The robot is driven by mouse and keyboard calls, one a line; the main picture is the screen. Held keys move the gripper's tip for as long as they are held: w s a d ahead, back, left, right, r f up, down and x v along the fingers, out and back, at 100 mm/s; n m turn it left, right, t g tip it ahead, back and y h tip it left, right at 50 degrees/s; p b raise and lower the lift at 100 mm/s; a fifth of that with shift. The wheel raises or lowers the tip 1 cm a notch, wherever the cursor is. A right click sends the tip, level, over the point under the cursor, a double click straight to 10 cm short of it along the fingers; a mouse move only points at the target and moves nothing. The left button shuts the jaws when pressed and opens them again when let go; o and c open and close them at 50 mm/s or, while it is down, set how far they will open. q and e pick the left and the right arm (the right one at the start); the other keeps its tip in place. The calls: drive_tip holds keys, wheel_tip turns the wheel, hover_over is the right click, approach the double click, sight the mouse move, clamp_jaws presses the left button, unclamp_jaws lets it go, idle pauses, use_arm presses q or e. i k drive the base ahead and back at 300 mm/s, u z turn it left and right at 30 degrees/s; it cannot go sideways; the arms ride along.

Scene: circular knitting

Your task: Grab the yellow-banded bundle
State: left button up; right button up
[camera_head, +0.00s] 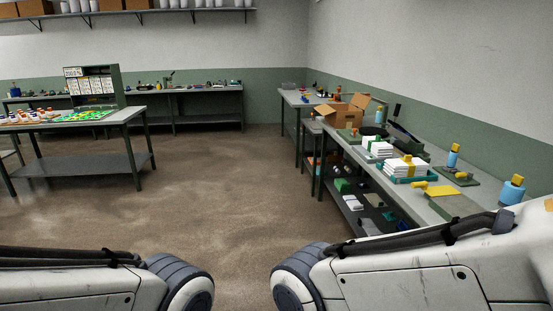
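A white bundle with a yellow band (396,167) sits in a teal tray (402,181) on the long workbench at the right. A second white bundle (371,147) with what looks like a green band lies just behind it. Only my arm links show along the bottom edge. Neither of my grippers is in view, so I cannot see whether they are open or shut. The bundle is well beyond the arm links that show.
The right bench (352,152) also holds an open cardboard box (342,113), blue bottles with yellow caps (511,191) and a yellow item (440,190). Another table (128,115) stands at the left. The brown floor (225,180) between them is clear.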

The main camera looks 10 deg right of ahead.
sight(407, 166)
drive_tip(key=z, duration=0.1)
drive_tip(key=i, duration=1.95)
drive_tip(key=z, duration=1.1)
drive_tip(key=i, duration=1.55)
drive_tip(key=z, duration=0.65)
